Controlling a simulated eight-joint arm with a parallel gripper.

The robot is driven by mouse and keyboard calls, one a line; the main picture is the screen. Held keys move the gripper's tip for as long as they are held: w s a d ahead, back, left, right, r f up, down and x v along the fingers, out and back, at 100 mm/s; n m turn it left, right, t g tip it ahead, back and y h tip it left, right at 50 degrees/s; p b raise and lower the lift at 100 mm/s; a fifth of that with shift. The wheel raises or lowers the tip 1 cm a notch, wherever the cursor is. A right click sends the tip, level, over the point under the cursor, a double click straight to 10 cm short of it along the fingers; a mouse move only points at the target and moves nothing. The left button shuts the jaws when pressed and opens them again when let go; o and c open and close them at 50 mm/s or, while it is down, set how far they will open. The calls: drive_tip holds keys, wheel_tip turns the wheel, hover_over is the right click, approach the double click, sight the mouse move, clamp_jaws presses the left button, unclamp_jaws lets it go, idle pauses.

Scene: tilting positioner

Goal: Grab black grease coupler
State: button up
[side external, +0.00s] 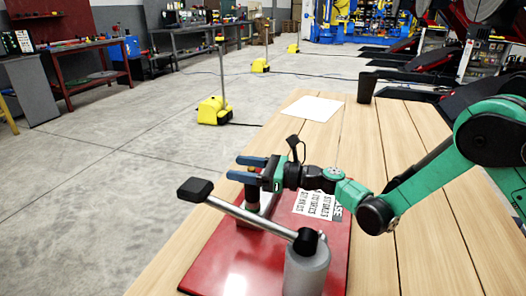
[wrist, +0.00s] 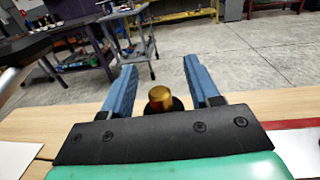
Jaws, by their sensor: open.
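In the wrist view a brass-coloured cap (wrist: 160,97) on a dark round base stands between my finger pads, nearer the palm than the tips. This looks like the black grease coupler, but most of its body is hidden behind the palm. In the side view a dark upright piece (side external: 252,193) shows just below my fingers, above the red plate; I cannot tell for sure that it is the same part. My gripper (side external: 240,168) is open, its blue fingers pointing left. In the wrist view the fingers (wrist: 160,68) are spread, with gaps on both sides of the cap.
A silver lever with a black grip (side external: 195,189) crosses in front of my gripper to a grey cylinder (side external: 306,270) on the red plate (side external: 240,266). A printed label (side external: 318,204) lies on the plate.

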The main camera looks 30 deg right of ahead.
clamp_jaws()
drive_tip(key=shift+r, duration=0.2)
idle(0.3)
